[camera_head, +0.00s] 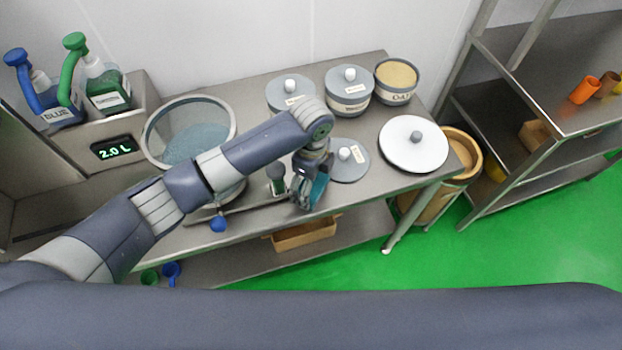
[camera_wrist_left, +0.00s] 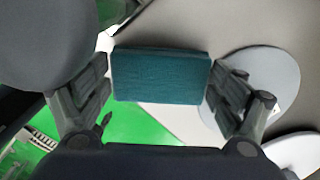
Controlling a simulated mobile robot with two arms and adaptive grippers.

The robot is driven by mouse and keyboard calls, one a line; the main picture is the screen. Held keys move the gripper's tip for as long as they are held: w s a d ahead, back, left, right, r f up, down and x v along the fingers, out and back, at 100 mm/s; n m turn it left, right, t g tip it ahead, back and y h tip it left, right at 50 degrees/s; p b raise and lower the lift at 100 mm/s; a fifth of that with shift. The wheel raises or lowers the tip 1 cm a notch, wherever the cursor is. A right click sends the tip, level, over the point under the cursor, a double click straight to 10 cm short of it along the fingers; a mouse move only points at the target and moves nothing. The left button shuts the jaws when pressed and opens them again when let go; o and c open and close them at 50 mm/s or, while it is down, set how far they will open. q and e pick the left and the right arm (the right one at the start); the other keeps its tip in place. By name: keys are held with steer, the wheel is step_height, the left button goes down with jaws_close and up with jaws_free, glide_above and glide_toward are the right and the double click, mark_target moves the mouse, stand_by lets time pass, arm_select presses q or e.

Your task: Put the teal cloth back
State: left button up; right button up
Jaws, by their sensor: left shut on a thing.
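The teal cloth (camera_wrist_left: 160,76) is a folded block held between the two fingers of my left gripper (camera_wrist_left: 160,82), which is shut on it. In the head view, my left gripper (camera_head: 308,196) is at the front edge of the steel table (camera_head: 265,222), and part of the teal cloth (camera_head: 319,190) shows at its fingertips. In the wrist view the cloth is over the table's edge, with green floor below; I cannot tell whether it touches the table. My right gripper is not in view.
A grey lid (camera_head: 352,170) lies close right of my left gripper. A white lid (camera_head: 412,150) sits further right. Grey canisters (camera_head: 348,100) stand behind. A wooden box (camera_head: 303,238) is below.

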arm_select(q)
steer(key=shift+f, duration=0.2)
steer(key=o, duration=0.8)
steer(key=shift+f, duration=0.1)
steer(key=shift+o, duration=0.2)
step_height(320, 180, up, 12)
steer(key=b, duration=0.2)
steer(key=shift+r+b, duration=0.2)
steer(key=shift+b, duration=0.2)
